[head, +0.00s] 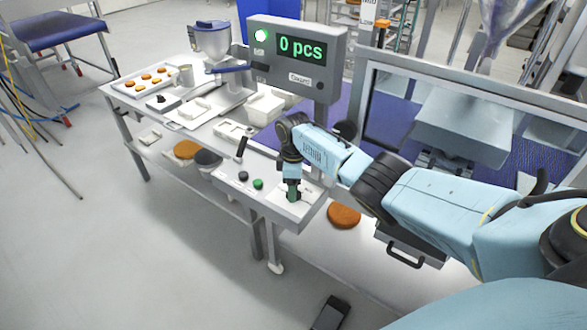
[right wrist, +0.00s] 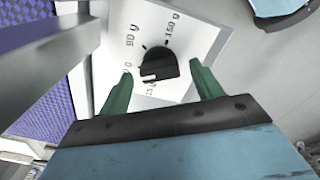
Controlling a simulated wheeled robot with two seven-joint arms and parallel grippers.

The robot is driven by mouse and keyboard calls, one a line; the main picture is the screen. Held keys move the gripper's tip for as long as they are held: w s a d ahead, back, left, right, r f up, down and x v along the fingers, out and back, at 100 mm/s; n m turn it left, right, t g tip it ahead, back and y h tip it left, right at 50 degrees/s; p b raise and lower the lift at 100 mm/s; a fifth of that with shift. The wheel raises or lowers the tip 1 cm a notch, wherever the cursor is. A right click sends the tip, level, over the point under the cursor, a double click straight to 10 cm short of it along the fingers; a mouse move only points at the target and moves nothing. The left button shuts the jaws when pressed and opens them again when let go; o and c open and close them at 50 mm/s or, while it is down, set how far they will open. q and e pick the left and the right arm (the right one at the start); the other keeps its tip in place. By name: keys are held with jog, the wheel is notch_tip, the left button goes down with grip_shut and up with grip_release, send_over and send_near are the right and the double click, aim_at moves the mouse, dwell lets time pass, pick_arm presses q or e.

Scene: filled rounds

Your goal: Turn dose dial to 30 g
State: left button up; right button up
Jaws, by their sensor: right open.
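The dose dial (right wrist: 158,64) is a black knob on a white plate (right wrist: 190,45) in the right wrist view. The plate's labels read 90 g and 150 g; others are partly hidden or too small to read. A pale mark shows on the knob's lower left side. My right gripper (right wrist: 161,67) is open, with its green fingers apart on either side of the knob and no clear contact. In the head view my right gripper (head: 293,190) points down at the white plate (head: 305,206) and hides the dial. My left gripper is not in view.
A green and a black button (head: 243,175) sit left of the plate on the grey panel (head: 262,199). A display (head: 298,52) reads 0 pcs. A tray of brown rounds (head: 135,84) stands at the table's far left. A metal frame (head: 362,100) stands behind my right arm.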

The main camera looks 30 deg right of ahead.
notch_tip(320, 180, up, 13)
jog(key=p, duration=0.1)
jog(key=shift+f, duration=0.15)
dwell(0.4)
